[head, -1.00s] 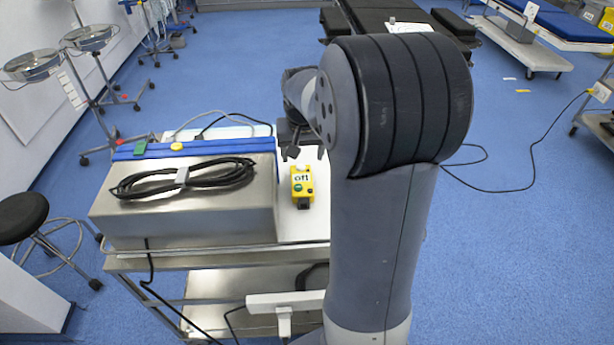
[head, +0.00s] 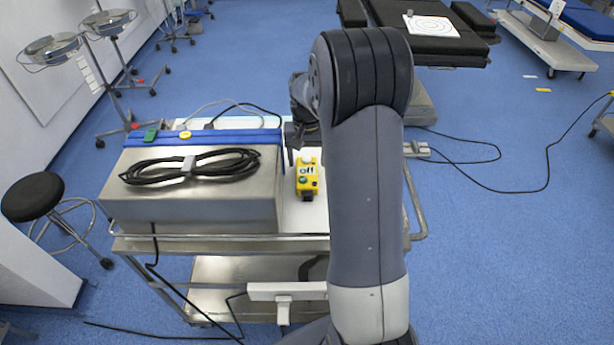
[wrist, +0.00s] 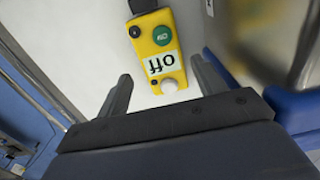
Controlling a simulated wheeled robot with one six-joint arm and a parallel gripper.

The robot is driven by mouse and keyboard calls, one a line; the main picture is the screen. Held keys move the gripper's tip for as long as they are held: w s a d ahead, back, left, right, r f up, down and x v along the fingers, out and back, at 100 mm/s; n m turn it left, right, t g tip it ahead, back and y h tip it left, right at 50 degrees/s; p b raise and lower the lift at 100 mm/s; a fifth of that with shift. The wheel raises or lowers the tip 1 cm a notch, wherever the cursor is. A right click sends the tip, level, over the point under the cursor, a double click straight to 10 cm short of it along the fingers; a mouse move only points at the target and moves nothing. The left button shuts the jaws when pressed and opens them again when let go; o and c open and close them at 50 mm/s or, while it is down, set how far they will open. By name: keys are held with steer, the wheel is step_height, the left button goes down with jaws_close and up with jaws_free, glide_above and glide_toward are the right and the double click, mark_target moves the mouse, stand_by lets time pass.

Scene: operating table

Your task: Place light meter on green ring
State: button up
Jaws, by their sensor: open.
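The light meter appears to be the yellow device (head: 306,181) with an "off" label, lying on the white cart top beside the steel box. In the wrist view the yellow device (wrist: 158,48) shows a green button, a black knob and a white dome. My gripper (head: 292,158) is open and empty just behind the device in the head view. In the wrist view my gripper (wrist: 160,72) has its fingers apart, with the dome end of the device between them in the picture. A white sheet with reddish rings (head: 440,28) lies on the black operating table; I cannot make out a green ring.
The steel box (head: 190,205) with a coiled black cable (head: 225,165) stands left of the device. A cart rail (head: 416,205) runs at the right. Black cables (head: 480,190) lie on the blue floor. A stool (head: 32,197) stands at the left.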

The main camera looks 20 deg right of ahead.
mark_target(307, 172)
step_height(307, 172, down, 5)
steer(key=shift+r, duration=0.1)
steer(key=c, duration=1)
